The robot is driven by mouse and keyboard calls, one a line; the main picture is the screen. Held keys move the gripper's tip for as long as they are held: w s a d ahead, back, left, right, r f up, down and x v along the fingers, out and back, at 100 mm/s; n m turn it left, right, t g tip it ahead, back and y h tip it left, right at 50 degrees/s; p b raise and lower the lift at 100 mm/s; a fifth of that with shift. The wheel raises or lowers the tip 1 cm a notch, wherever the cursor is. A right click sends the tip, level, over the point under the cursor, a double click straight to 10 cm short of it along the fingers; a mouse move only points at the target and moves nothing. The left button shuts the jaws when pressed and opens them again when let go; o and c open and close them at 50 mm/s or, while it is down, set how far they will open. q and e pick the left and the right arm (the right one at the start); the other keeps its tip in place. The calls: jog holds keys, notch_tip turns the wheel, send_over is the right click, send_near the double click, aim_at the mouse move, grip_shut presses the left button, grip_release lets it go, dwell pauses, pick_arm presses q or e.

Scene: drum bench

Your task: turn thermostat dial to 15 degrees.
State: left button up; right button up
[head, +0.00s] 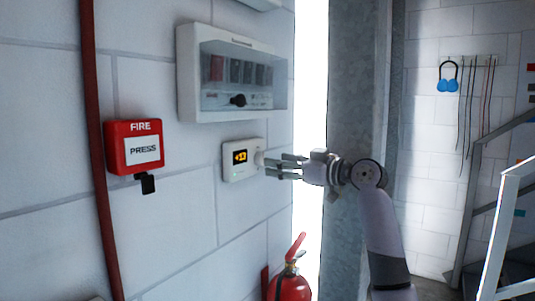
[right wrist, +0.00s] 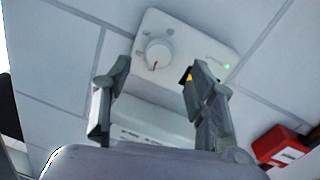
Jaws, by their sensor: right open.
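The thermostat (head: 230,172) is a white box on the white block wall, with a black display showing yellow figures too small to read surely. Its round white dial (head: 259,158) is on its right part. In the right wrist view the dial (right wrist: 158,53) shows a red pointer mark, and a green light glows on the thermostat (right wrist: 185,28). My right gripper (head: 276,164) is open beside the dial, fingers pointing at it. In the right wrist view the dial appears between and just beyond the fingertips; contact cannot be told. My left gripper is out of view.
A grey-white box with a clear cover (head: 232,75) is mounted above the thermostat. A red fire call point (head: 134,146) is to the left, beside a red pipe (head: 97,150). A fire extinguisher (head: 289,287) is below. A metal column (head: 352,90) stands right.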

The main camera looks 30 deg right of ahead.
aim_at(261, 159)
jog(key=p+x, duration=0.1)
jog(key=x, duration=0.4)
jog(key=c, duration=1.1)
jog(key=shift+c, duration=0.2)
